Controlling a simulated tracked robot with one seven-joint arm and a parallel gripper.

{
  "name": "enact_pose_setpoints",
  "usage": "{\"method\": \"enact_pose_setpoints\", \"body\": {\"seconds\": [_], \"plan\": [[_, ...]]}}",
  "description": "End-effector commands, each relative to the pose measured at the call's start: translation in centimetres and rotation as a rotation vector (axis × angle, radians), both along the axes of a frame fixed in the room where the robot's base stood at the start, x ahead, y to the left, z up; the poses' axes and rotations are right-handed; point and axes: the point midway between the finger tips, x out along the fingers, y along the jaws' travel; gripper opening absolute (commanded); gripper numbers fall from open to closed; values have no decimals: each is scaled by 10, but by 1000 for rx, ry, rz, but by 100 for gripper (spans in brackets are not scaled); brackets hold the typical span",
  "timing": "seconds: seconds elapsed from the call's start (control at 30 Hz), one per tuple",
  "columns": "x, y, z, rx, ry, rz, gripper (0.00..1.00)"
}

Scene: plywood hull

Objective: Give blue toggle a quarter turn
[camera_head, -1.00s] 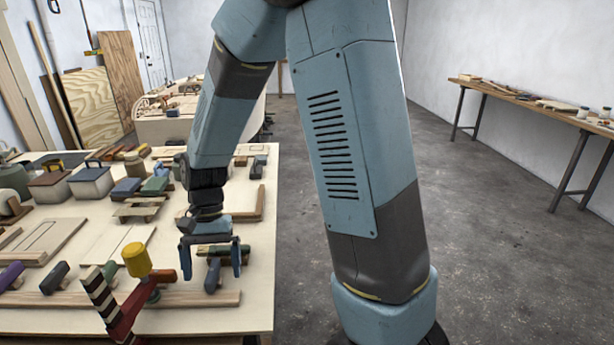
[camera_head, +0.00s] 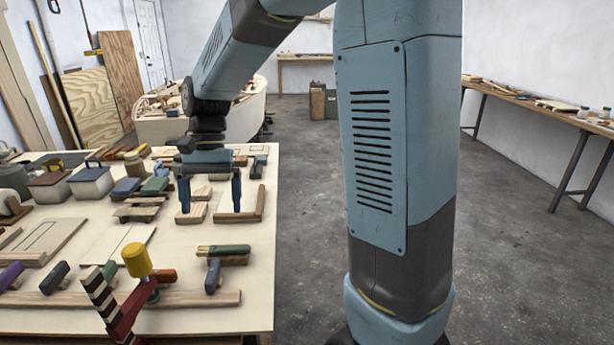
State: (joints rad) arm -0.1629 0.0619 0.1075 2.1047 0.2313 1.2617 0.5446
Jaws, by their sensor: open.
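A slate-blue toggle (camera_head: 213,275) stands near the front right of the workbench, by the wooden rail. Its long side points away from me, toward the back of the bench. A darker grey-blue toggle (camera_head: 54,278) sits further left along the same rail, and I cannot tell for sure which one counts as blue. My gripper (camera_head: 210,211) is open and empty, with its two blue fingers pointing down and spread apart. It is over the bench, beyond the slate-blue toggle and apart from it.
A green-topped piece (camera_head: 222,250) lies just behind the slate-blue toggle. A red toggle (camera_head: 163,275), a yellow-knobbed clamp (camera_head: 136,262) and a purple toggle (camera_head: 11,275) are to the left. Wooden blocks (camera_head: 191,212) lie around my gripper. Floor to the right is clear.

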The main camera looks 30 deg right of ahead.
Motion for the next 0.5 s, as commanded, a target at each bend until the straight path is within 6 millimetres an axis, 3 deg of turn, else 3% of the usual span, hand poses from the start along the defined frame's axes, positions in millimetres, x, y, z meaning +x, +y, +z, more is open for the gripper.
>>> {"method": "enact_pose_setpoints", "body": {"seconds": [0.5], "plan": [[-28, -40, 33, 1, -198, 67, 100]]}}
